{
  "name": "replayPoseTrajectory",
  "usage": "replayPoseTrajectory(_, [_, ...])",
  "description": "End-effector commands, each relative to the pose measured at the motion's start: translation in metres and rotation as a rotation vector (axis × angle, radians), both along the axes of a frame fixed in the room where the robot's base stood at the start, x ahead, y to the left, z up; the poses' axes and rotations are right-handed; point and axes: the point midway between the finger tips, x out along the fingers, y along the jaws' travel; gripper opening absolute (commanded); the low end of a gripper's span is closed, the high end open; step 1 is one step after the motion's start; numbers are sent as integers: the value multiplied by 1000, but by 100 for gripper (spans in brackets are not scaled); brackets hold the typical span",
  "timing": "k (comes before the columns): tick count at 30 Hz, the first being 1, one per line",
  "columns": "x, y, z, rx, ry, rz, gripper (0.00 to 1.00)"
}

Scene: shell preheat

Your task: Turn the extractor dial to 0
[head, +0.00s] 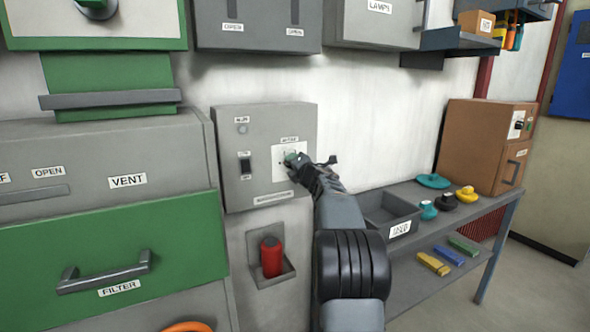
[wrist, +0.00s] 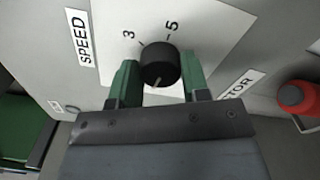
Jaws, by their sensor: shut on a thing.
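The extractor dial is a round black knob (wrist: 160,66) on a white scale plate (wrist: 205,30) in the wrist view. A pale mark on the knob points toward the bottom of that view. The numbers 3 and 5 show above the knob; other numbers are hidden or out of view. My gripper (head: 293,160) is at the plate on the grey control box (head: 232,195) in the head view, where it covers the knob. In the wrist view its green fingers stand on either side of the knob, shut on it.
A rocker switch (head: 245,166) sits left of the plate. A red cylinder (head: 271,257) stands in a holder below the box. To the right, a shelf bears a grey bin (head: 389,222) and several knobs. A green drawer (head: 130,262) is at left.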

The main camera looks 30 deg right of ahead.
Motion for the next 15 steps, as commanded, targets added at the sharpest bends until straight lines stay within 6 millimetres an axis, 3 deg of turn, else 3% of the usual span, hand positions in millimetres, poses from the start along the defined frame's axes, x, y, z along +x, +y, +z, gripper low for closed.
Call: replayPoseTrajectory(15, [0,0,1,-85,11,0,19])
